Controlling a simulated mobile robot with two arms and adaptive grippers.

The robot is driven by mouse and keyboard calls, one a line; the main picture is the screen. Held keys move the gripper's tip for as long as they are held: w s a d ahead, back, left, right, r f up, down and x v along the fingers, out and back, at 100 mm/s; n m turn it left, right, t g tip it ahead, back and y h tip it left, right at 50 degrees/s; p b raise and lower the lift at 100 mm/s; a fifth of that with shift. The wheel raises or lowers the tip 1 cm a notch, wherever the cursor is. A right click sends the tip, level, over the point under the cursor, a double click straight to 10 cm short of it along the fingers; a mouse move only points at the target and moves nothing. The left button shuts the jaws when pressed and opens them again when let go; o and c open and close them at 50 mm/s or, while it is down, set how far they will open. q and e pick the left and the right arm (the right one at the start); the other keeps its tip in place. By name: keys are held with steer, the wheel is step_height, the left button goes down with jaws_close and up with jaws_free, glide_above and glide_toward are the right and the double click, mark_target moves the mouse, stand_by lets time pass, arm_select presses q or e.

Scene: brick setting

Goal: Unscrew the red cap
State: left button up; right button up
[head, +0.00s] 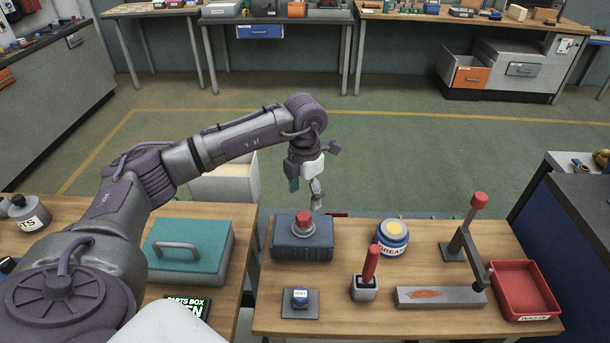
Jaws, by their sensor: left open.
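The red cap (302,219) sits on a light round neck on top of a dark blue-grey block-shaped container (302,244), at the back left of the right-hand table. My left gripper (305,190) hangs pointing down, above and behind the cap in the picture. It is open and empty, apart from the cap. My right gripper is not in view.
Right-hand table (375,317): a grease tin (391,243), a red-handled tool in a holder (366,283), a small labelled item (300,297), a lever press (462,243) and a red waste tray (527,287). A teal-lidded parts box (188,247) stands on the left table.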

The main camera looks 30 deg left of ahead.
mark_target(304, 214)
arm_select(q)
steer(key=f, duration=0.4)
steer(key=shift+w+a+p, duration=0.2)
steer(key=shift+p, duration=0.2)
step_height(304, 214, down, 5)
steer(key=shift+d+r+p, duration=0.1)
steer(key=shift+r+p, duration=0.1)
steer(key=shift+p, duration=0.25)
steer(key=shift+f, duration=0.4)
steer(key=c, duration=1.1)
steer(key=o, duration=0.4)
jaws_close()
steer(key=n+p, duration=0.1)
steer(key=n, duration=0.2)
steer(key=shift+r, duration=0.15)
steer(key=n+p, duration=0.1)
steer(key=n, duration=0.1)
steer(key=shift+n, duration=0.4)
steer(key=shift+a+n, duration=0.2)
steer(key=shift+n, duration=0.4)
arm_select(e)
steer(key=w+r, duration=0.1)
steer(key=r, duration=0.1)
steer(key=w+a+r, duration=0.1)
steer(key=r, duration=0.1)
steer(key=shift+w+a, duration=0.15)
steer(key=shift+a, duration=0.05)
